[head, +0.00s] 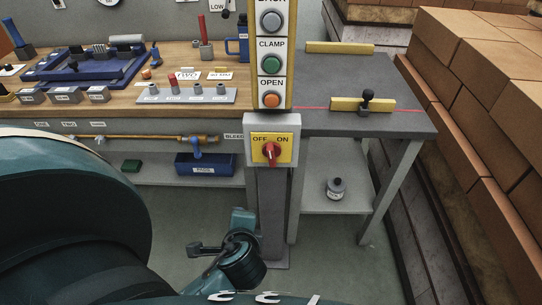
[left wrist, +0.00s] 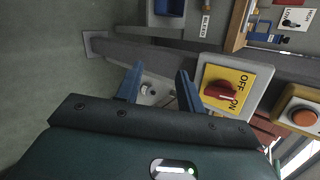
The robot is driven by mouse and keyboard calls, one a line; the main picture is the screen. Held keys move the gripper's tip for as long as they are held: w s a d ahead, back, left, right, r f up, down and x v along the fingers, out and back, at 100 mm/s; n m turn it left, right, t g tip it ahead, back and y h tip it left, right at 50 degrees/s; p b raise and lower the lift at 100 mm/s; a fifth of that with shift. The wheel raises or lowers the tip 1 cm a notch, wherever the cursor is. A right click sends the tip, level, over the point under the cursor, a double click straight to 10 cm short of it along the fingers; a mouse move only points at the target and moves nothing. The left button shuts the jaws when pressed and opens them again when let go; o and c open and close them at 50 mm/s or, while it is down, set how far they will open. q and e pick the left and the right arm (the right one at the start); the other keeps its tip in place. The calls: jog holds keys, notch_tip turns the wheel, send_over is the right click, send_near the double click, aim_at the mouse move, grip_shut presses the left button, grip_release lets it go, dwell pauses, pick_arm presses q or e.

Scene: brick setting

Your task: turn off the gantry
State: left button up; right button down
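The control post (head: 274,205) carries a grey switch box with a yellow OFF/ON plate and a red rotary knob (head: 271,152). The knob's handle leans slightly toward the ON label. The knob also shows in the left wrist view (left wrist: 221,90), to the right of my left gripper (left wrist: 160,85). That gripper's two blue fingers are apart with nothing between them, and clear of the knob. In the head view a teal and dark part of my arm shows low in front of the post; the fingertips are not clear there. My right gripper is not visible.
Above the switch are the orange OPEN button (head: 270,99), green CLAMP button (head: 272,64) and grey BACK button (head: 271,21). A wooden workbench (head: 122,100) stands behind left, a grey table (head: 345,121) behind right. Stacked bricks (head: 478,90) fill the right side.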

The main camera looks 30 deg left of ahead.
pick_arm(q)
jog(key=w+r+m+t+y, duration=0.2)
jog(key=w+m+t, duration=0.2)
jog(key=m, duration=0.3)
jog(key=m+t+b, duration=0.2)
jog(key=m+t, duration=0.2)
jog(key=m, duration=0.5)
send_near(270, 155)
jog(key=x, duration=0.9)
jog(key=shift+w, duration=0.25)
